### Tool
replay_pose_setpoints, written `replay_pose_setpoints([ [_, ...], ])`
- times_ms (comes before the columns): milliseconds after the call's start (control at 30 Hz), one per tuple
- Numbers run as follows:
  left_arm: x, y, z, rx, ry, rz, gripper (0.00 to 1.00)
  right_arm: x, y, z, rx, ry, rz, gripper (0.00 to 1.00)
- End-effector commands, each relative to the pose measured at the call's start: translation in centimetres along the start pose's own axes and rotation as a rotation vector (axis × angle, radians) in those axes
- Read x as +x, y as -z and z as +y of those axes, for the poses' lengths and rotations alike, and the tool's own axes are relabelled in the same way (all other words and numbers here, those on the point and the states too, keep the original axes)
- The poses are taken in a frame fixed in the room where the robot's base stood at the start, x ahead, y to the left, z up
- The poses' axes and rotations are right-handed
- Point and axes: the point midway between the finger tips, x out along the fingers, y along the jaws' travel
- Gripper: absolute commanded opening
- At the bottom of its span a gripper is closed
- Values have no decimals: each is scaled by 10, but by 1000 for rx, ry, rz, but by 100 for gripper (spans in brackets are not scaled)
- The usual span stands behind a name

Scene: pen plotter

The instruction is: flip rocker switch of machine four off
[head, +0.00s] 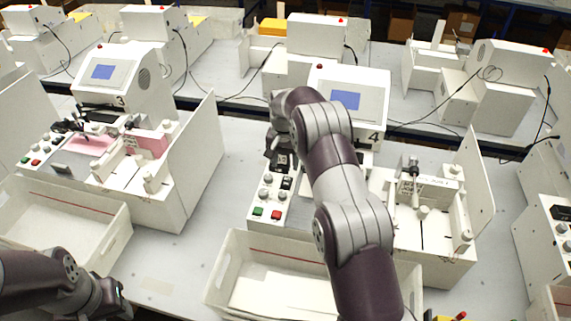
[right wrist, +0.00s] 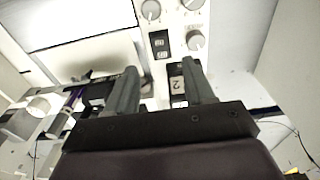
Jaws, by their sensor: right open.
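Machine four (head: 345,98), a white box with a blue screen and a "4" label, stands at the middle of the table, partly hidden by my right arm. Its control panel (head: 256,226) has grey knobs, black switches and green and red buttons. My right gripper (head: 273,152) is at the panel's far end, pointing down. In the right wrist view its two fingers (right wrist: 162,86) are apart with nothing held. A black rocker switch (right wrist: 160,43) shows just beyond the fingertips, and a dark part marked "2" (right wrist: 177,84) lies beside the right finger. The switch position is unclear. My left gripper (head: 108,297) is at lower left, its fingers unclear.
A white open bin (head: 228,270) stands in front of machine four. Machine three (head: 112,75) stands to the left with its own bin (head: 112,240). An upright white side panel (head: 470,180) stands right of machine four. More machines line the back table.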

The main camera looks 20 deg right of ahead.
Motion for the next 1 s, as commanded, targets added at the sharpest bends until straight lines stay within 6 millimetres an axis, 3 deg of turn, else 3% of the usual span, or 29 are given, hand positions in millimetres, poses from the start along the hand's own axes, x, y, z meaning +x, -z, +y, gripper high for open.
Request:
replay_pose_setpoints([
  [33,-22,3,0,0,0,0,43,-23,1,0,0,0,-1,53],
  [200,-40,5,0,0,0,0,43,-46,0,0,0,-1,-1,53],
  [833,-40,5,0,0,0,0,43,-48,4,-2,-44,11,20,53],
  [933,-40,5,0,0,0,0,43,-22,-21,8,-152,3,-12,53],
  [1000,-30,4,0,0,0,0,43,-12,-55,18,-241,3,-33,53],
])
